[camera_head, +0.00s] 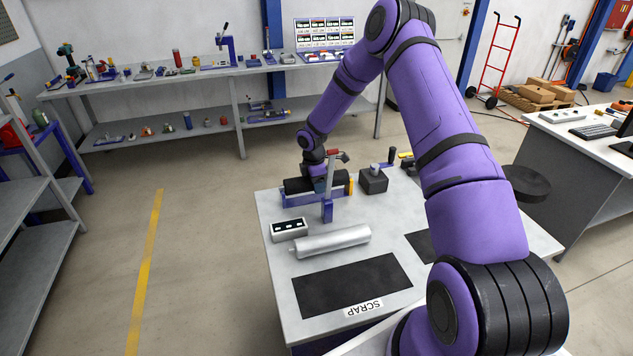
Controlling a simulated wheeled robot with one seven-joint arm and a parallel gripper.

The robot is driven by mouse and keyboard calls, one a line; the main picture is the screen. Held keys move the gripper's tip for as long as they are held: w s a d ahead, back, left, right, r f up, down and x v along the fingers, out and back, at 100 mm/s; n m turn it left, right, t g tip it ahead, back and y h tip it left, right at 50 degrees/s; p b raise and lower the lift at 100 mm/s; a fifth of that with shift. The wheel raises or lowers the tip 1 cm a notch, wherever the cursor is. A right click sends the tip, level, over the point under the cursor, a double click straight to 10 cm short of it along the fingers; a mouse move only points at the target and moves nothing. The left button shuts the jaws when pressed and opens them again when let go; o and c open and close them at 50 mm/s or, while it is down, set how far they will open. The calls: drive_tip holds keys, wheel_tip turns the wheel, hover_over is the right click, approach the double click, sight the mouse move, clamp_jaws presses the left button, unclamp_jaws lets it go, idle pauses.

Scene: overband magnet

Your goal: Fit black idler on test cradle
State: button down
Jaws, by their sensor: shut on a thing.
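The black idler (298,186) is a dark roller lying level at the far left of the grey table, at the blue test cradle (297,201). I cannot tell whether it is fully seated or just above the cradle. My gripper (318,183) is at the right part of the idler, shut on it; its fingers are mostly hidden by a blue upright (327,209) with a red-handled clamp on top. An orange-yellow piece (350,186) shows at the cradle's right end.
A grey roller (332,241) lies in front of the cradle, beside a small white display box (289,228). A black mat (352,285) by the SCRAP label is bare. A black block (373,181) stands right of the cradle. My purple arm spans the table's right side.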

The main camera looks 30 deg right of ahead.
drive_tip(key=shift+f, duration=0.9)
drive_tip(key=shift+c, duration=1)
unclamp_jaws()
drive_tip(key=r, duration=0.7)
drive_tip(key=a+r, duration=0.1)
drive_tip(key=r, duration=0.2)
drive_tip(key=shift+r, duration=0.35)
drive_tip(key=s+a+r+m+t, duration=0.1)
drive_tip(key=s+a+r+m, duration=0.1)
drive_tip(key=s+r, duration=0.6)
drive_tip(key=s+a+r+m+h, duration=0.1)
drive_tip(key=s+a+r+m, duration=0.15)
drive_tip(key=r, duration=0.85)
drive_tip(key=s+a+r+m+t, duration=0.1)
drive_tip(key=s+r+m, duration=0.2)
drive_tip(key=s+r, duration=0.5)
drive_tip(key=s+a+r+m+t+y, duration=0.1)
drive_tip(key=s+r+m, duration=0.3)
drive_tip(key=s, duration=0.8)
drive_tip(key=s+a+r+m+t+y, duration=0.1)
drive_tip(key=s+a+r+m+t, duration=0.1)
drive_tip(key=s, duration=1)
wheel_tip(320, 180, up, 3)
drive_tip(key=shift+s+a+f+m, duration=0.15)
drive_tip(key=shift+s+a+m, duration=0.35)
drive_tip(key=shift+m, duration=0.65)
